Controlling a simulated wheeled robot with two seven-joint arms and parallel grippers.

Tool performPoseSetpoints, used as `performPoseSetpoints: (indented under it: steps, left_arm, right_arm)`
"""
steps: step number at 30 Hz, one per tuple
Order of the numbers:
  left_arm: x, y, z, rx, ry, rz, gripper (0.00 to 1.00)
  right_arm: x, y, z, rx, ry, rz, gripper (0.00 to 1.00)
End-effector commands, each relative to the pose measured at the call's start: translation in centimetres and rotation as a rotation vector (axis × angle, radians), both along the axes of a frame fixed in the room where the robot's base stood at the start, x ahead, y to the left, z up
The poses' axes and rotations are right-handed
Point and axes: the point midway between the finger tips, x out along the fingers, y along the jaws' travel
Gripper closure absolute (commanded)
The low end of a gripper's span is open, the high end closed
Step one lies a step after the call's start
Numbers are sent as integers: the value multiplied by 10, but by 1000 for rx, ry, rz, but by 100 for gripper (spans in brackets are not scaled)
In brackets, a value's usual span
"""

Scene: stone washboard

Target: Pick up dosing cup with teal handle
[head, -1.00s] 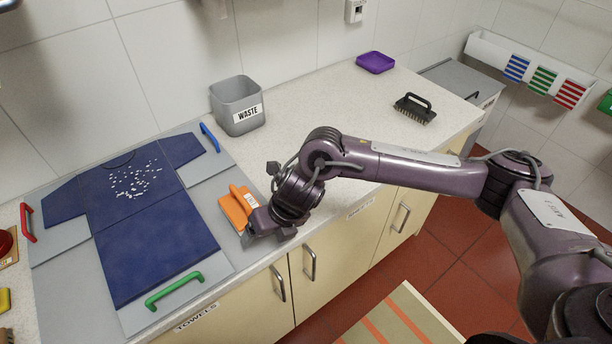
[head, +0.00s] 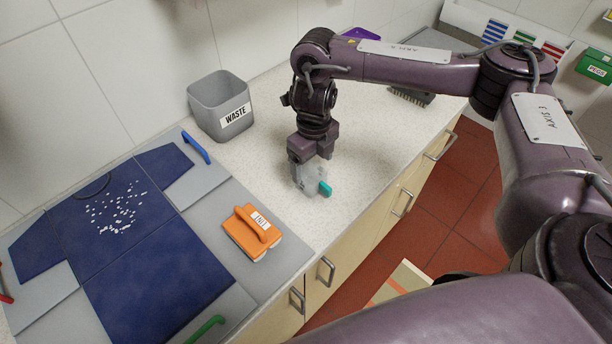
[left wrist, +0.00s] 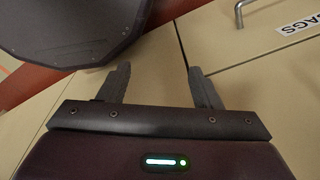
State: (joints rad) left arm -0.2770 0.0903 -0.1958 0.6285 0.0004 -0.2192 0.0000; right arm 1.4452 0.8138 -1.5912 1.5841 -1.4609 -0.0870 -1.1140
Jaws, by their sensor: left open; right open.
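The dosing cup (head: 308,182) is clear with a teal handle (head: 325,189). It stands on the pale counter in the head view, right of the orange-handled brush. My right gripper (head: 306,178) points down at the cup from above, its fingers at the cup and partly hiding it. It is open; whether a finger touches the cup I cannot tell. My left gripper (left wrist: 153,85) is open and empty in the left wrist view, in front of the cabinet doors.
A grey waste bin (head: 218,108) stands at the back of the counter (head: 270,150). An orange-handled brush (head: 252,232) lies on the grey board's right edge. A dark blue shirt (head: 150,270) with white bits lies on the board. A black brush (head: 410,96) lies behind my right arm.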

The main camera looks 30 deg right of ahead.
Motion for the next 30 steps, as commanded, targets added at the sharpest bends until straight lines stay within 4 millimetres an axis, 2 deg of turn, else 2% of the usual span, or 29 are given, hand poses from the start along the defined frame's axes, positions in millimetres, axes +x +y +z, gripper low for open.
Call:
performPoseSetpoints:
  steps: [1,6,9,13,16,20,25,30]
  left_arm:
    - [-7,0,-3,-1,9,0,42]
    - [-38,-6,-6,-7,53,-2,42]
    - [-47,-12,-7,-13,65,-2,42]
    - [-41,-14,-6,-15,58,-3,42]
    - [-27,-13,-4,-15,38,-3,42]
    - [-11,-14,-2,-16,14,-2,42]
    - [-13,-11,-2,-14,16,-1,42]
    - [-22,-8,-3,-9,29,0,42]
  right_arm:
    - [-1,0,-8,0,3,-2,18]
    - [-4,0,-21,1,3,-2,18]
    - [-8,0,-34,2,5,-2,18]
    - [-11,-1,-49,1,4,-2,18]
    - [-10,0,-59,1,3,-2,18]
    - [-9,-1,-63,0,0,-1,18]
    - [-9,0,-63,0,-1,-1,18]
    - [-9,0,-63,0,-1,-1,40]
